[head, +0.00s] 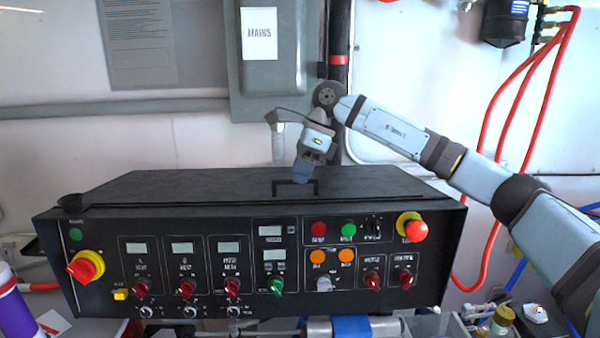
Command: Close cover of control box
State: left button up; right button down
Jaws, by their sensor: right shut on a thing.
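The black control box (100,262) stands in the middle of the head view, its front panel of knobs, displays and buttons facing me. Its black cover (200,187) lies over the top, looking flat or nearly so; I cannot tell whether a small gap is left along its front edge. A black bracket-shaped handle (317,187) sits near the middle of the cover. My right gripper (301,180) comes down from above and is shut on the handle, which its fingers partly hide. My left gripper is not in view.
A grey mains box (270,75) hangs on the wall behind. Red hoses (492,110) run down at the right. A red-and-yellow knob (85,266) and a red button (415,231) stick out from the panel. Bottles and small items crowd the lower right.

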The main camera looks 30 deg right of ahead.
jog(key=shift+s+a+f, duration=0.1)
jog(key=c, duration=1.3)
grip_release()
jog(key=shift+o, duration=0.5)
jog(key=shift+s+a+r, duration=0.1)
jog(key=shift+s+r, duration=0.1)
jog(key=shift+w, duration=0.1)
jog(key=shift+d+r, duration=0.25)
jog(key=b+v, duration=0.2)
jog(key=v, duration=1.1)
